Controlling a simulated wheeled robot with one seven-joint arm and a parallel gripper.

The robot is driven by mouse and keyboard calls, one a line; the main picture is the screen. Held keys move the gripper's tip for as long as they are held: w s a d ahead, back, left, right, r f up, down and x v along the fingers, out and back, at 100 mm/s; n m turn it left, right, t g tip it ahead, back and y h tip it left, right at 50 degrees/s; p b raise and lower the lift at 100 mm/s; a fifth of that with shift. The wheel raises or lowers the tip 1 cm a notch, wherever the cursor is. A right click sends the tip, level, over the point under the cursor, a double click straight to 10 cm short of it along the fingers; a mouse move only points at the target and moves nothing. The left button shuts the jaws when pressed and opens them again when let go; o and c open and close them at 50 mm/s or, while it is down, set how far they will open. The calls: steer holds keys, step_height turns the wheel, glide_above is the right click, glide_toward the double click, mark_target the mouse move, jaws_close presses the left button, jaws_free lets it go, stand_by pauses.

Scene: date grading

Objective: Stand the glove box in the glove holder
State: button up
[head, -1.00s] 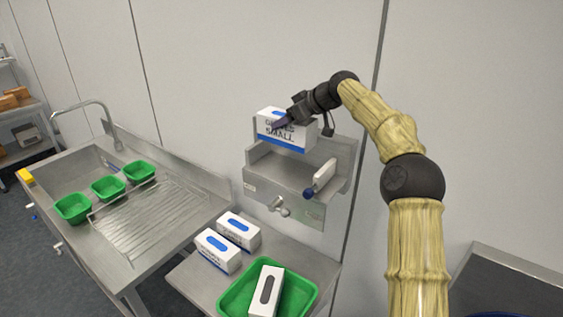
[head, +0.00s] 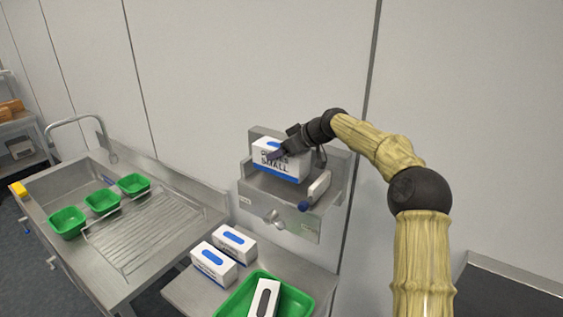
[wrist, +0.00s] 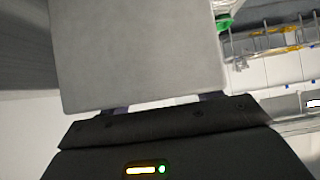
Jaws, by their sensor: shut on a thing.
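The glove box (head: 279,165), white with a blue band and the word SMALL on its front, is upright at the steel glove holder (head: 284,196) on the wall. My gripper (head: 281,155) is shut on the box near its top. The box's lower edge is at the holder's tray; I cannot tell whether it touches the bottom. In the wrist view the box (wrist: 140,55) shows as a plain grey face right before my gripper (wrist: 165,105). The back of the box is hidden.
A white item with a blue end (head: 316,188) is at the holder's right side. Below, two white boxes (head: 234,243) stand beside a green tray (head: 236,300) holding another box (head: 264,299). A sink (head: 75,190) with green bowls (head: 103,201) is at left.

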mark_target(283, 161)
steer(key=shift+f+p, duration=0.55)
steer(key=shift+f, duration=1.45)
steer(key=shift+s, duration=0.1)
steer(key=shift+f, duration=0.15)
steer(key=o, duration=1.3)
steer(key=shift+r, duration=0.2)
steer(key=shift+s+d, duration=0.1)
steer(key=shift+d, duration=0.15)
steer(key=b+v, duration=0.4)
steer(key=v, duration=0.7)
steer(key=shift+r, duration=0.25)
